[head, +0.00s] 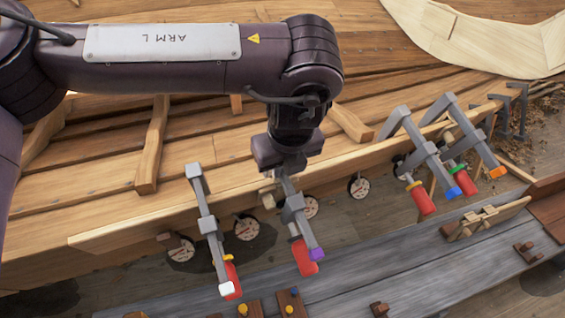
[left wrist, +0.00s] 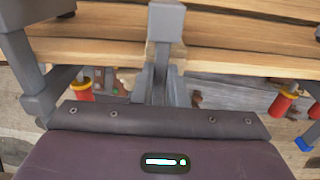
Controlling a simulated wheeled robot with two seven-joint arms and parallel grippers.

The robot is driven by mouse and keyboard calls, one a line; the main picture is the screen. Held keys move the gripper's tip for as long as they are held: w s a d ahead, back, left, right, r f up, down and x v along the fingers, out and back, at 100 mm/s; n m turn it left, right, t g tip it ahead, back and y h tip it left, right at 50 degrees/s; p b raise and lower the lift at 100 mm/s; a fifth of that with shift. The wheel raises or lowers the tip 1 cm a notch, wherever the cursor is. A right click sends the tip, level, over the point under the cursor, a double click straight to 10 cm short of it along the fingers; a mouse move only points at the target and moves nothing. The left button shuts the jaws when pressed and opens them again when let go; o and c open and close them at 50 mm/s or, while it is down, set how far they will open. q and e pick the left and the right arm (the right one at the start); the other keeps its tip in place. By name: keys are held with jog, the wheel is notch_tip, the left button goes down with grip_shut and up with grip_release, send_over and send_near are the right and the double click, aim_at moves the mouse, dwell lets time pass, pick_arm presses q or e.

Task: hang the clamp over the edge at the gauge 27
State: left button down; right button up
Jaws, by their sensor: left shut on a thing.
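My left gripper (head: 284,166) is shut on a grey clamp (head: 293,212) with a red handle and a purple tip. The clamp is at the long plank edge, its handle hanging on the outer side; I cannot tell whether it touches the plank. In the left wrist view, the held clamp's grey bar (left wrist: 166,24) rises beyond my gripper fingers (left wrist: 160,78). Round dial gauges line the plank: one gauge (head: 310,207) is partly behind the held clamp, with another gauge (head: 247,227) to its left and a gauge (head: 358,187) to its right. Their numbers are unreadable. My right gripper is out of view.
A white-tipped clamp (head: 207,222) hangs on the plank edge (head: 130,228) to the left. Blue-tipped (head: 433,160) and orange-tipped (head: 470,132) clamps hang to the right. A grey bench (head: 370,268) with wooden blocks lies below. The edge around the right-hand gauge is free.

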pick_arm(q)
jog(key=shift+s, duration=0.1)
jog(key=c, duration=1.4)
grip_release()
jog(key=shift+s, duration=0.1)
jog(key=shift+o, duration=0.2)
jog(key=shift+f, duration=0.1)
jog(key=v, duration=0.8)
